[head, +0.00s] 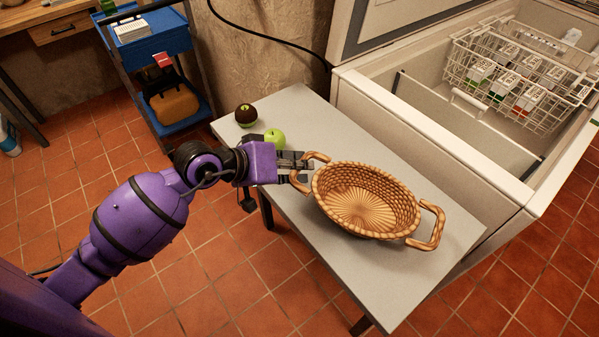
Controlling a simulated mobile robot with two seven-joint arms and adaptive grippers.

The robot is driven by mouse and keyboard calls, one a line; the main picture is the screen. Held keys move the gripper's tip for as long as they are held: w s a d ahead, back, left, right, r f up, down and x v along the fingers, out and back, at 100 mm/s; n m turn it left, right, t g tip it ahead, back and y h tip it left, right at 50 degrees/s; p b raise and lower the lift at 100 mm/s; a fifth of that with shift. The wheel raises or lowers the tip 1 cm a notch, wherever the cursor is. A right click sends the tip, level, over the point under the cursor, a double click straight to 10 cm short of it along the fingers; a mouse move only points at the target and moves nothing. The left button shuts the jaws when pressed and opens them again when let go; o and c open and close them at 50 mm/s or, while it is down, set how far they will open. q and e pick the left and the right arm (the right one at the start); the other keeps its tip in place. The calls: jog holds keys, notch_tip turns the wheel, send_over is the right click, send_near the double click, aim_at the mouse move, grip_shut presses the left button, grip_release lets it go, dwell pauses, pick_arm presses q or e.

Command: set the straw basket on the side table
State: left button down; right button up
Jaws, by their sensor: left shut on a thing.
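The straw basket (365,199) is oval, woven and empty, with a loop handle at each end. It is upright over the grey side table (425,275), near its middle. I cannot tell whether its base touches the table top. My left gripper (298,168) comes in from the left and is shut on the basket's left handle. The fingers hide part of that handle. The right handle (432,226) is free. My right gripper is not in view.
A green apple (274,137) and a dark round fruit (246,114) sit at the table's far left end. An open chest freezer (440,140) with a wire basket (520,75) stands along the right side. A blue cart (155,45) stands behind left. The table's near end is clear.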

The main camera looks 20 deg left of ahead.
pick_arm(q)
jog(key=shift+s+f, duration=0.1)
jog(key=shift+f, duration=1.3)
jog(key=c, duration=1.7)
grip_release()
jog(key=shift+c, duration=0.2)
jog(key=shift+a, duration=0.1)
jog(key=b+v, duration=0.1)
jog(key=v, duration=1.1)
